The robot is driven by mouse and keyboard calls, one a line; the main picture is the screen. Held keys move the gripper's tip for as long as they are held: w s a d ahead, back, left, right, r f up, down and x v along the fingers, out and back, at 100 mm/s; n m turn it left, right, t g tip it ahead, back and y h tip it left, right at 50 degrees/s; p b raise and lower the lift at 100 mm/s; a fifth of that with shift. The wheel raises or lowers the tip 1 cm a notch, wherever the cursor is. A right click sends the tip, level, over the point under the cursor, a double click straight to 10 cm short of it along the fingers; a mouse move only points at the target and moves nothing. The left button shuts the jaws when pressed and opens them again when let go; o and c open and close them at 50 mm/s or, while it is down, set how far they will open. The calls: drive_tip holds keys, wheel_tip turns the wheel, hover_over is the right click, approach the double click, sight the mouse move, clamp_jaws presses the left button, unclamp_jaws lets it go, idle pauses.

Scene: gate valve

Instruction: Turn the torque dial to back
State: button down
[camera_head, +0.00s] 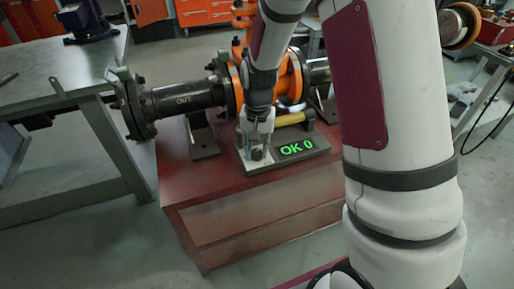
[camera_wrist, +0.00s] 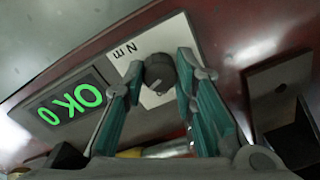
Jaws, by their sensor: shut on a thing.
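The torque dial (camera_wrist: 158,70) is a dark grey round knob on a white plate marked "N m" (camera_wrist: 128,53). In the wrist view my gripper (camera_wrist: 160,76) has its two green-padded fingers on either side of the dial, shut on it. A pale line shows on the dial's face. Beside the plate a black display (camera_wrist: 60,104) reads "OK 0" in green. In the head view the display (camera_head: 297,148) sits right of my gripper (camera_head: 257,149), which points down at the plate and mostly hides the dial.
A yellow-handled tool (camera_head: 289,120) lies just behind the display. An orange gate valve (camera_head: 294,75) with a black pipe marked "OUT" (camera_head: 182,100) stands behind. The red bench top (camera_head: 195,185) is clear in front. A grey table (camera_head: 50,75) stands at left.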

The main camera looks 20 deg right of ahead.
sight(258, 152)
idle(0.4)
drive_tip(key=c, duration=1.3)
unclamp_jaws()
drive_tip(key=shift+r, duration=0.1)
wheel_tip(258, 152, up, 12)
drive_tip(key=shift+s+d, duration=0.1)
